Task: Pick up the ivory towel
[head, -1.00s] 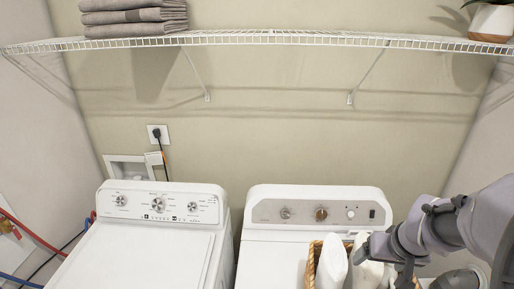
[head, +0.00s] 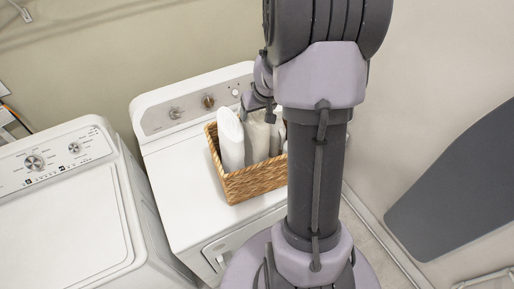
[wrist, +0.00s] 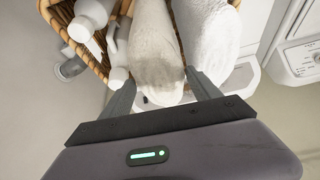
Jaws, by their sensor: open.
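The ivory towel (head: 256,140) is rolled and stands upright in a wicker basket (head: 252,183) on the right-hand white machine. A whiter rolled towel (head: 230,140) stands beside it. My gripper (head: 257,108) is at the top of the ivory towel, partly hidden by my arm. In the wrist view my gripper (wrist: 160,78) is open, with one finger on each side of the ivory towel's near end (wrist: 155,45). The right finger lies between it and the whiter towel (wrist: 207,35). I cannot tell whether the fingers touch the cloth.
White bottles (wrist: 96,18) share the basket (wrist: 60,18), near the left finger. A second white machine (head: 60,215) stands to the left. A dark grey ironing board (head: 462,180) leans at the right wall. Some floor (head: 375,245) is bare.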

